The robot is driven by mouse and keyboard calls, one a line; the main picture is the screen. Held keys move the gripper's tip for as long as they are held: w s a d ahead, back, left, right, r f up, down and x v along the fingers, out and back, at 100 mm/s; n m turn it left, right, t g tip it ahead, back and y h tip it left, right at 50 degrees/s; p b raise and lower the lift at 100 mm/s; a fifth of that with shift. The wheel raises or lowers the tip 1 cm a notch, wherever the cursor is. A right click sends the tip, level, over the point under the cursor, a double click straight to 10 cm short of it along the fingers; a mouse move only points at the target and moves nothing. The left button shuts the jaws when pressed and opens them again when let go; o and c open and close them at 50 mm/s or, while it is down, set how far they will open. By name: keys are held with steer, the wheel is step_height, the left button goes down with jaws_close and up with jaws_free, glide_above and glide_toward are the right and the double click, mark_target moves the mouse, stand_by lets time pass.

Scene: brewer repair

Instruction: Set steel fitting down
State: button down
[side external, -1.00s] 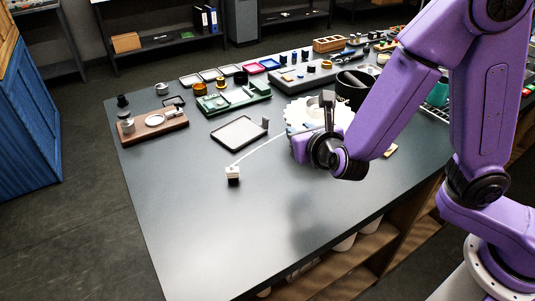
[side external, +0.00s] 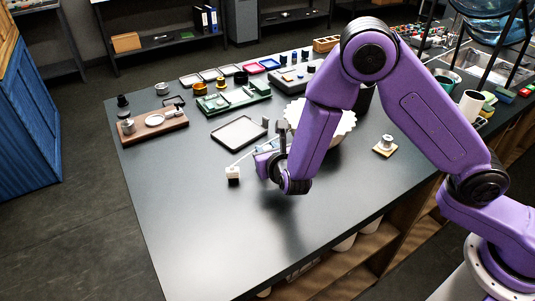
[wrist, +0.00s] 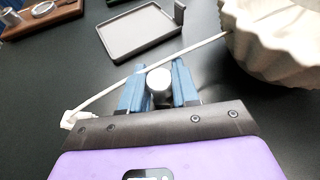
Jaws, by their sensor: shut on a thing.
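My gripper (side external: 266,147) is low over the bench, between the white cable block and the fluted cream bowl. In the wrist view its blue fingers (wrist: 159,76) are shut on a pale, round-topped cylinder, which looks like the steel fitting (wrist: 159,84). Its lower part is hidden, so I cannot tell whether it touches the bench. A shallow dark grey tray (side external: 223,141) lies just beyond the gripper and is empty. It also shows in the wrist view (wrist: 140,32), with a grey upright block (wrist: 180,12) at its right corner.
A white cable runs past the fingers from its block (side external: 233,173); its end (wrist: 75,119) is at left in the wrist view. The cream bowl (side external: 345,124) is to the right. A metal piece (side external: 386,142) stands on a wooden square. The front left bench is clear.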

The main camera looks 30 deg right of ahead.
steer(key=shift+f, duration=0.6)
steer(key=shift+f, duration=0.1)
steer(key=c, duration=0.8)
jaws_free()
